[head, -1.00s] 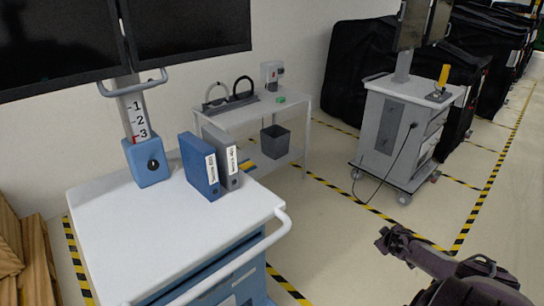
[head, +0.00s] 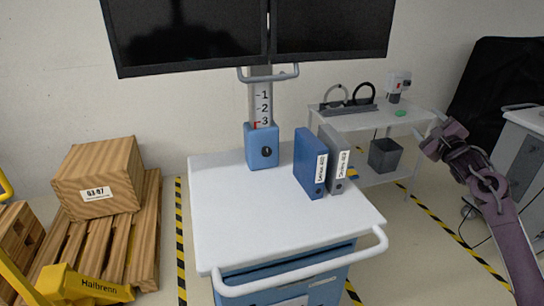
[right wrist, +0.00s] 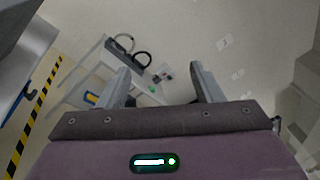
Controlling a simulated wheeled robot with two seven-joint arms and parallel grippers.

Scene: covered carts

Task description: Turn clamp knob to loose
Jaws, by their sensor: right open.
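A scale with the numbers 1, 2 and 3 runs up the mast (head: 262,100), with a red mark by the 3. My right gripper (head: 434,128) is raised at the right, well away from the knob, beyond the cart's right side. In the right wrist view its two fingers (right wrist: 159,82) are apart with nothing between them. The knob does not show there. My left gripper is out of view.
Two binders, blue (head: 310,163) and grey (head: 336,160), stand on the cart top right of the clamp. Two monitors (head: 333,27) hang above. A push handle (head: 300,270) rims the cart's front. A side table (head: 360,122) stands behind; a crate (head: 100,178) sits on a pallet at left.

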